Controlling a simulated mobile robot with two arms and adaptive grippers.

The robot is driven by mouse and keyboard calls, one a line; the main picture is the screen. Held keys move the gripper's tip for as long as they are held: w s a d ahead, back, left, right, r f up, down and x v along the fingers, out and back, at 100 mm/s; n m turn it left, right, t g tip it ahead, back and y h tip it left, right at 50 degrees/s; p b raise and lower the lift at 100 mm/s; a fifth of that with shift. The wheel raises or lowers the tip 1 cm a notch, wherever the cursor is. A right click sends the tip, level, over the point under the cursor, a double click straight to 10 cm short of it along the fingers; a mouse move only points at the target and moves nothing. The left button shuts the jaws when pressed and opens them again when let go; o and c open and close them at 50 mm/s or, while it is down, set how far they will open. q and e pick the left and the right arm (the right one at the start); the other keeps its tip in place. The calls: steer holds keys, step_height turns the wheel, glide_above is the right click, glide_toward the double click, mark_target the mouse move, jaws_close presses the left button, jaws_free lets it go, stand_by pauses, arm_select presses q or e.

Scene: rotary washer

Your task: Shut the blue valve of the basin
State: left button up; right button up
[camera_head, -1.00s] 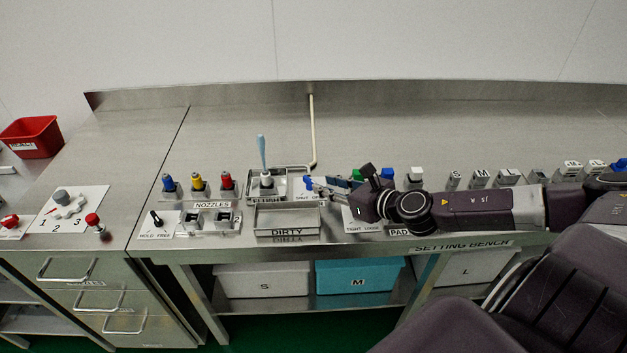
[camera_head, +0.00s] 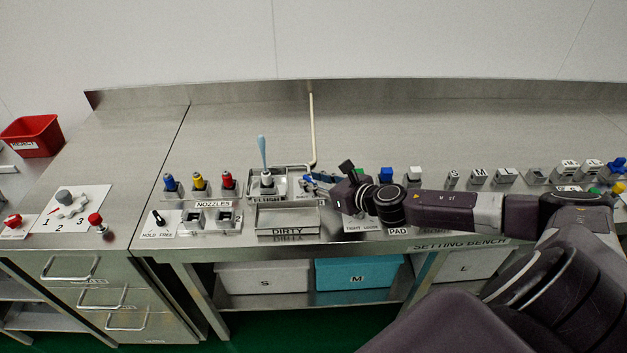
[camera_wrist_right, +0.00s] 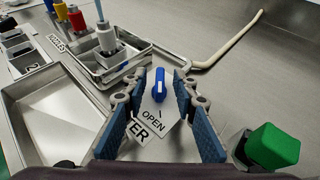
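The small blue valve handle (camera_wrist_right: 159,84) stands on a pale label plate (camera_wrist_right: 152,122) beside the basin (camera_wrist_right: 146,55). The word OPEN shows on the plate at the near side of the handle. In the head view the blue valve (camera_head: 308,179) is small and partly covered by my gripper. My right gripper (camera_wrist_right: 160,79) is open, with one blue finger pad on each side of the handle and gaps between. In the head view the right gripper (camera_head: 318,180) reaches in from the right. My left gripper is not in view.
A pale blue brush-like handle (camera_head: 262,152) stands in the basin. A DIRTY tray (camera_head: 287,219) lies in front. A green block (camera_wrist_right: 272,147) is close to the right finger. A beige pipe (camera_wrist_right: 228,42) runs behind. Coloured nozzles (camera_head: 199,183) stand to the left.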

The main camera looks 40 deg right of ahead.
jaws_close()
